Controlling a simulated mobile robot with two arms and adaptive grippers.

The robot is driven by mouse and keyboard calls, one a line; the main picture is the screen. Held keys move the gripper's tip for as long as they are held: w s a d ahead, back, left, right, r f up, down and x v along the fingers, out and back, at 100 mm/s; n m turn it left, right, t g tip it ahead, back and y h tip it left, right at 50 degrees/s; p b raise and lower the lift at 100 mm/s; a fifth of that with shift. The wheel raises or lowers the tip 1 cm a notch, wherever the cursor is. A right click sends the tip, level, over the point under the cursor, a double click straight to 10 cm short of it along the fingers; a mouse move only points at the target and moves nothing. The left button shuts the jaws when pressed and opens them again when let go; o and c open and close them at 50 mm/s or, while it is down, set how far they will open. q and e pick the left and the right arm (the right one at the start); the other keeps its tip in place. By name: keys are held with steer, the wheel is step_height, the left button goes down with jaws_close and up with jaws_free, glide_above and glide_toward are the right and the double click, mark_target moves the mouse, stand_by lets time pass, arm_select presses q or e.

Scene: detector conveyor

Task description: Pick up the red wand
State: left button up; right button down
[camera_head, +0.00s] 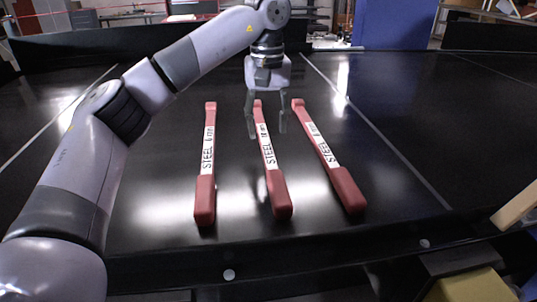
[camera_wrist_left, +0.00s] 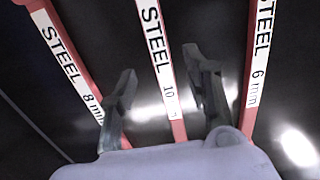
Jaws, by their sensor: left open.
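Three red wands with white labels lie side by side on the black conveyor surface. The left wand (camera_head: 205,192) reads STEEL 6 mm; it is at the right in the left wrist view (camera_wrist_left: 262,45). The middle wand (camera_head: 278,190) reads STEEL 10 with the rest partly hidden; it also shows in the left wrist view (camera_wrist_left: 153,35). The right wand (camera_head: 344,185) reads STEEL 8 mm and is at the left in the wrist view (camera_wrist_left: 65,55). My left gripper (camera_head: 266,128) is open and empty, its fingers at either side of the middle wand's thin part. Contact cannot be told.
The black conveyor (camera_head: 400,110) is clear to the right of the wands. A dark front rail (camera_head: 330,254) runs along the near edge. A blue panel (camera_head: 395,24) stands behind. A beige piece (camera_head: 515,208) and a yellow block (camera_head: 470,287) are at the right edge.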

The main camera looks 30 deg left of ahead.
mark_target(268, 150)
arm_select(q)
steer(key=shift+f, duration=0.2)
steer(key=shift+s+f, duration=0.15)
steer(key=shift+f, duration=0.05)
step_height(268, 150, down, 4)
steer(key=shift+d+f+p, duration=0.1)
steer(key=shift+f+p, duration=0.15)
steer(key=shift+p, duration=0.8)
steer(key=shift+f, duration=0.15)
steer(key=shift+c, duration=1.2)
jaws_close()
arm_select(e)
steer(key=shift+s+d+r, duration=0.1)
steer(key=shift+s+r, duration=0.55)
steer(key=shift+r, duration=0.3)
